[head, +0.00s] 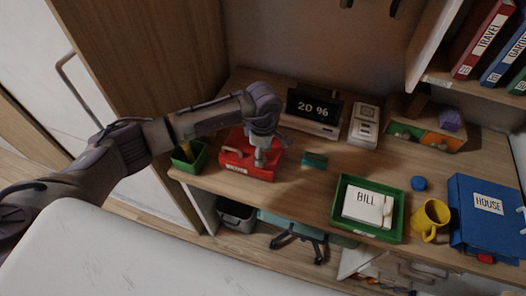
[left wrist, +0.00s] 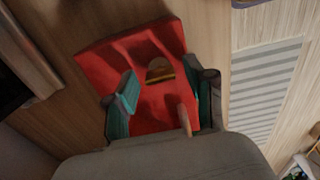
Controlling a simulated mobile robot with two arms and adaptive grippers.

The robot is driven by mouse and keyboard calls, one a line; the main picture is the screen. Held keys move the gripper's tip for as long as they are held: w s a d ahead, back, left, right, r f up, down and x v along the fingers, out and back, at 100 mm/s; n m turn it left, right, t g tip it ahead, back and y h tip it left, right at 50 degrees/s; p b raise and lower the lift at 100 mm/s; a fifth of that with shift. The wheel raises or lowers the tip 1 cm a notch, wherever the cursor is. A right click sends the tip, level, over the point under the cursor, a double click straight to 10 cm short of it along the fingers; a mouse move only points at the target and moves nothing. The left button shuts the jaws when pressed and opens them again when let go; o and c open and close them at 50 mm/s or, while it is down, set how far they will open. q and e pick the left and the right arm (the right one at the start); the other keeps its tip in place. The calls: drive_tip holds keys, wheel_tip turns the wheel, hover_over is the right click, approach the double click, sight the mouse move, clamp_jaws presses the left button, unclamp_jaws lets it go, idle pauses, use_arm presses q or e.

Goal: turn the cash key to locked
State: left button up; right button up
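The red cash box (head: 237,170), with a white label on its front, sits on the left part of the desk. A pale bar-like piece (head: 232,152) shows on it. My left gripper (head: 261,160) is over its right part, pointing down. In the left wrist view, the teal fingers (left wrist: 164,104) are apart, with the red box (left wrist: 105,62) below and between them. A round brownish piece with a gold edge (left wrist: 160,72) and a tan bar (left wrist: 184,120) lie between the fingers; I cannot tell which is the key. My right gripper is not in view.
A green pot (head: 189,160) stands left of the box. A clock (head: 313,108) is behind, and a small teal block (head: 314,160) lies to the right. Further right are a green tray (head: 394,230), yellow mug (head: 428,218) and blue binder (head: 487,232). A shelf overhangs the upper right.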

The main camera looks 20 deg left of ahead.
use_arm(q)
clamp_jaws()
drive_tip(key=shift+n, duration=0.3)
drive_tip(key=n+b, duration=0.2)
drive_tip(key=n, duration=0.1)
drive_tip(key=n+b, duration=0.2)
drive_tip(key=n, duration=0.3)
drive_tip(key=n+b, duration=0.1)
drive_tip(key=n, duration=0.3)
drive_tip(key=shift+n, duration=0.4)
drive_tip(key=n, duration=0.4)
drive_tip(key=shift+b, duration=0.4)
drive_tip(key=shift+n, duration=0.4)
drive_tip(key=shift+o, duration=1.1)
unclamp_jaws()
